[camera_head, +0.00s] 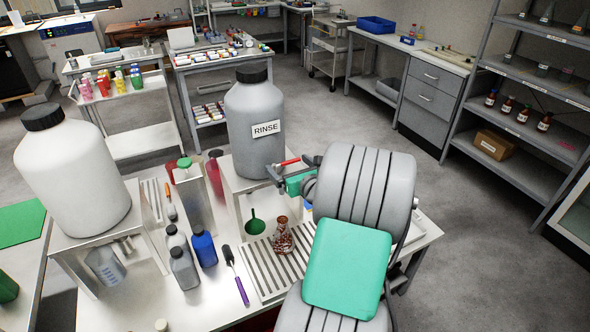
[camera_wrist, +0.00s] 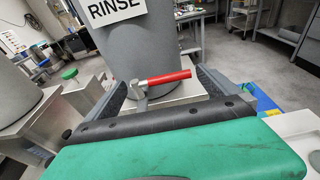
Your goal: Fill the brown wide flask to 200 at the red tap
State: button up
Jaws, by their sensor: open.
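The brown wide flask (camera_head: 283,240) stands upright on a slatted drip tray (camera_head: 262,268) below the grey RINSE tank in the head view. It looks reddish-brown with pale markings; its fill level is too small to read. The red tap handle (camera_head: 286,162) is at the tank's lower front, and it also shows in the wrist view (camera_wrist: 166,77), pointing right from a metal tap body. My gripper (camera_head: 290,167) is open at the tap, its dark fingers on either side of the red handle in the wrist view. Any finger contact cannot be told. The spout is hidden, and the flask is outside the wrist view.
The RINSE tank (camera_head: 255,120) rests on a metal stand. A white tank (camera_head: 72,178) stands at left above a beaker (camera_head: 106,265).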

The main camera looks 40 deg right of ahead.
jog(key=shift+x, duration=1.2)
jog(key=c, duration=1.2)
jog(key=shift+a+r+p, duration=0.1)
jog(key=shift+p, duration=0.25)
jog(key=shift+h+p, duration=0.3)
jog(key=shift+p, duration=0.2)
jog(key=m+h+p, duration=0.1)
jog(key=p, duration=0.1)
jog(key=m+g+h+p, duration=0.1)
jog(key=p, duration=0.2)
jog(key=shift+s+a, duration=0.15)
jog(key=shift+s, duration=0.2)
jog(key=shift+s+m+g+h, duration=0.2)
jog(key=shift+m+g+h, duration=0.45)
jog(key=shift+h, duration=0.25)
dwell(3.0)
